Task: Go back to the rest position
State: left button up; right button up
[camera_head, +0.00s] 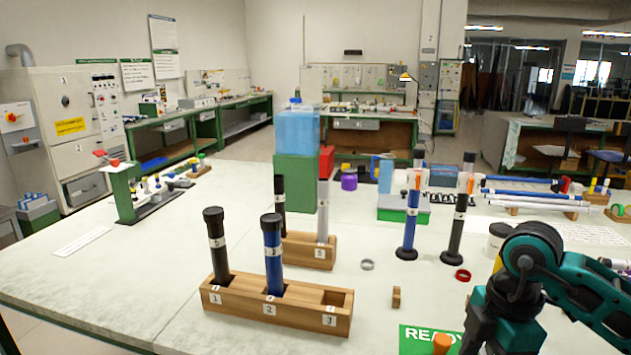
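My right arm (530,262), teal and black, bends in from the right edge and runs down past the bottom edge; its gripper fingers do not show. My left arm and gripper do not show. A wooden block (270,307) at the front has numbered slots. A black rod (217,248) stands in slot 1 and a blue rod (273,256) in slot 2. Slot 3 is empty. A smaller block (308,252) behind holds a black rod (280,205) and a grey rod (322,210).
A blue rod (410,225) and a black rod (457,230) stand upright on the right. A green READY mat (415,338) with an orange piece (442,343) lies near my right arm. A grey ring (367,264), a red ring (462,275) and a small wooden piece (396,297) lie nearby. The table's left front is clear.

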jog(key=s+a+f+n+g+y, duration=0.1)
jog(key=s+a+n+y, duration=0.1)
jog(key=a+y, duration=0.35)
jog(key=s+a+f+n+g+y, duration=0.1)
jog(key=s+a+n+y, duration=0.15)
jog(key=a, duration=0.65)
jog(key=a+r+t+y, duration=0.4)
jog(key=a+r+y, duration=0.25)
jog(key=y, duration=0.35)
jog(key=w+d+f+m+t+h, duration=0.5)
jog(key=d+f+m+t+h, duration=0.45)
jog(key=m+t, duration=0.65)
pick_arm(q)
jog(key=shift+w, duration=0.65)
pick_arm(e)
jog(key=s+d+f+m+g+h, duration=0.2)
jog(key=s+f+g+h, duration=0.1)
jog(key=f, duration=0.5)
jog(key=s+d+f+m+g+h, duration=0.2)
jog(key=s+d+f+g+h, duration=0.1)
jog(key=s+f, duration=0.5)
jog(key=shift+f+m+g+h, duration=0.35)
jog(key=shift+f+g+h, duration=0.2)
jog(key=shift+h, duration=0.3)
